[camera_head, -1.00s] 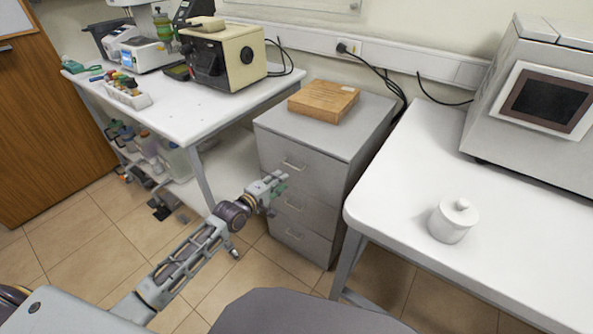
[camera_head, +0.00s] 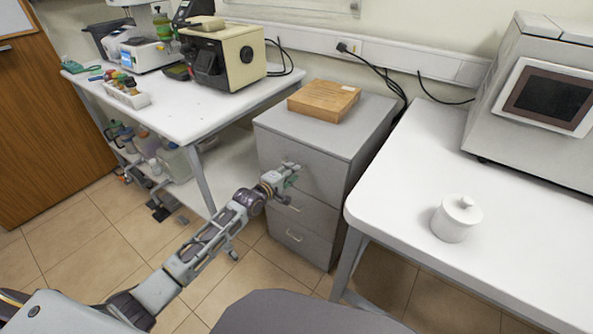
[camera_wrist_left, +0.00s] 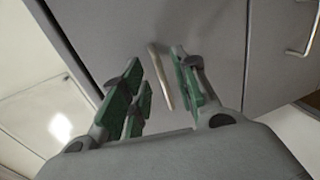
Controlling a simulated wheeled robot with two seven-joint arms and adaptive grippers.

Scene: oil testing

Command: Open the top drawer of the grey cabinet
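The grey cabinet (camera_head: 345,140) stands between the two white tables. Its top drawer (camera_head: 325,178) looks shut, its front flush with the drawers below. My left gripper (camera_head: 284,174) is at the top drawer's front and hides most of its handle in the head view. In the left wrist view the handle (camera_wrist_left: 160,77) shows as a thin bar between the green-padded fingers (camera_wrist_left: 157,85). The fingers are apart, with visible gaps to the bar on both sides. My right gripper is in neither view.
A wooden box (camera_head: 323,101) lies on the cabinet top. The right table (camera_head: 420,200) stands close to the cabinet and bears a white lidded jar (camera_head: 456,219). Lower drawers have their own handles (camera_head: 294,235). The tiled floor (camera_head: 250,275) before the cabinet is clear.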

